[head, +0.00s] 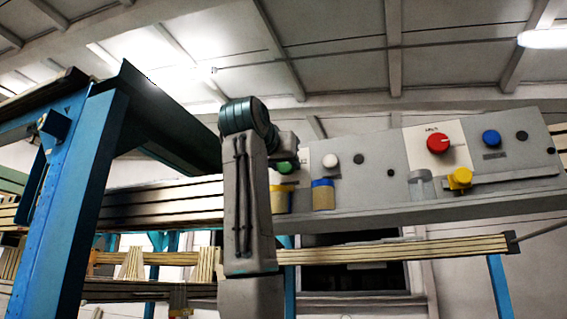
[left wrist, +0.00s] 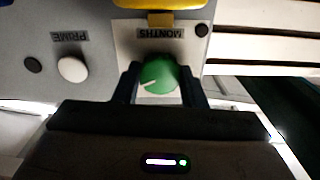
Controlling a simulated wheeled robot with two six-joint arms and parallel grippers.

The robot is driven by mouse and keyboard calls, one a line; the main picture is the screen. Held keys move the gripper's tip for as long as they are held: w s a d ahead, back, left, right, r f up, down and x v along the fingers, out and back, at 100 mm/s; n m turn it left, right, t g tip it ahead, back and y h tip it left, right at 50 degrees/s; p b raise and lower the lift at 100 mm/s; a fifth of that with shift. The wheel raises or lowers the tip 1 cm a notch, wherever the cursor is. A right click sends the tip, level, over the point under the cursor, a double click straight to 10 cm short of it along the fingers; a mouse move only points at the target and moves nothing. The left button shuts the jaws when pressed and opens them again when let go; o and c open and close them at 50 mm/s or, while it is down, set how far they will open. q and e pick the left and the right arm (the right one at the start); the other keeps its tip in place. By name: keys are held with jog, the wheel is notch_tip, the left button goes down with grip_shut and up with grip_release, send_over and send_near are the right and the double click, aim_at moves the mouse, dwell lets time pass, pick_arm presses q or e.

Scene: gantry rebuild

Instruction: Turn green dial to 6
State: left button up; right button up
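The green dial (left wrist: 160,73) sits on a white plate labelled MONTHS, which appears upside down in the left wrist view. Its white pointer line points to the left and slightly down in that picture. My left gripper (left wrist: 160,82) has one dark finger on each side of the dial, and both seem to touch it. In the head view the green dial (head: 286,168) shows only in part, behind my left gripper (head: 284,158). No scale numbers are readable. My right gripper is not in view.
The grey panel also carries a white button (head: 330,160) labelled PRIME in the wrist view, a red dial (head: 438,143), a blue button (head: 491,138) and a yellow knob (head: 460,178). A blue post (head: 75,200) rises at the left.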

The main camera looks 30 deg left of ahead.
pick_arm(q)
jog(key=shift+n, duration=0.4)
jog(key=n+b, duration=0.1)
jog(key=n, duration=0.2)
jog(key=shift+f+n, duration=0.1)
jog(key=shift+n, duration=0.2)
jog(key=n+b, duration=0.1)
jog(key=n, duration=0.2)
jog(key=shift+n, duration=0.7)
jog(key=o, duration=1)
